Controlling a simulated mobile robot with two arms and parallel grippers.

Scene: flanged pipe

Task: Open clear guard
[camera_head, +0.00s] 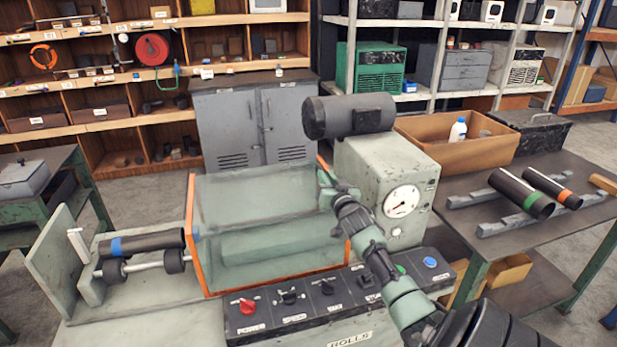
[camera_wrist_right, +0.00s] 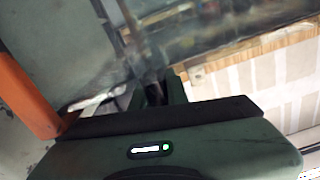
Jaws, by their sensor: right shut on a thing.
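The clear guard (camera_head: 268,215) is a see-through box with orange end frames, and it covers the middle of the grey-green machine. My right arm reaches in from the lower right, across the control panel. My right gripper (camera_head: 328,188) is at the guard's right end, by the orange frame. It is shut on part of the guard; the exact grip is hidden. In the right wrist view, the gripper (camera_wrist_right: 153,92) points at a clear, blurred panel, with an orange frame strip (camera_wrist_right: 28,95) at the left. My left gripper is out of view.
A black pipe with a blue band (camera_head: 148,243) rests on rollers left of the guard. The control panel (camera_head: 305,300) with a red knob is in front. A motor (camera_head: 350,115) and gauge housing (camera_head: 408,165) stand right. A side table (camera_head: 545,230) holds more pipes.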

